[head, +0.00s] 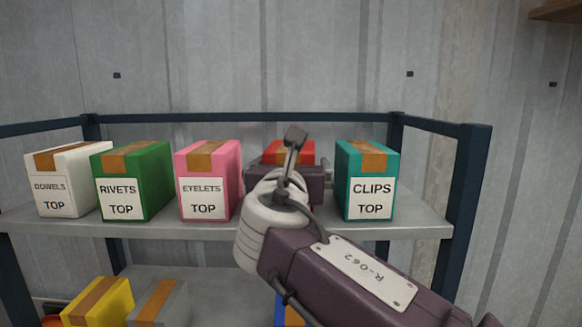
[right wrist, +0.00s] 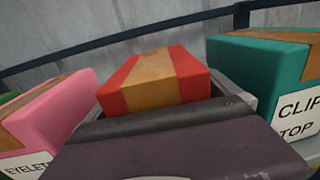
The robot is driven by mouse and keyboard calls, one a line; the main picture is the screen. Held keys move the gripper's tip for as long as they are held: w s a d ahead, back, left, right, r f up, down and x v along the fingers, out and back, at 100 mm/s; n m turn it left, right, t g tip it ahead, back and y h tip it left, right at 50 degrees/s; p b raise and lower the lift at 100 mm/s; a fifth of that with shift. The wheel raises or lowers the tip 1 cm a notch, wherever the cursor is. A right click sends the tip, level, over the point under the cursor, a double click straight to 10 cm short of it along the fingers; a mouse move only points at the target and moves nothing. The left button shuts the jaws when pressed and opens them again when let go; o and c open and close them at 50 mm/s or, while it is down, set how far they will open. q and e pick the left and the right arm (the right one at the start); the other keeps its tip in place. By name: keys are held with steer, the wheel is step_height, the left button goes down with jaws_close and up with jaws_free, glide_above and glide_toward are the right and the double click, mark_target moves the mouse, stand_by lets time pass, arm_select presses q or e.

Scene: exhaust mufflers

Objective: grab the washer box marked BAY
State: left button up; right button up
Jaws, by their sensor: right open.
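No label reading BAY or naming washers can be read in either view. A red box (head: 289,151) with a brown tape strip stands on the upper shelf between the pink EYELETS box and the teal CLIPS box; my right arm hides its front and any label. My right gripper (head: 287,168) is right in front of this red box. In the right wrist view the red box (right wrist: 153,82) lies ahead between the open fingers; whether they touch it cannot be told. My left gripper is not in view.
The upper shelf (head: 420,224) also holds white DOWELS (head: 68,180), green RIVETS (head: 132,180), pink EYELETS (head: 208,180) and teal CLIPS (head: 368,180) boxes, all marked TOP. Yellow (head: 98,301) and grey (head: 160,302) boxes stand on the lower shelf. Dark posts (head: 462,200) frame the rack.

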steer(key=shift+s, duration=0.4)
steer(key=shift+w+f, duration=0.1)
steer(key=shift+w, duration=0.4)
steer(key=c, duration=2)
steer(key=shift+o, duration=0.2)
steer(key=shift+r, duration=0.45)
step_height(320, 180, up, 3)
steer(key=shift+f, duration=0.1)
steer(key=s+a+b, duration=0.1)
steer(key=s+b, duration=0.4)
steer(key=s, duration=1.3)
steer(key=shift+a, duration=0.25)
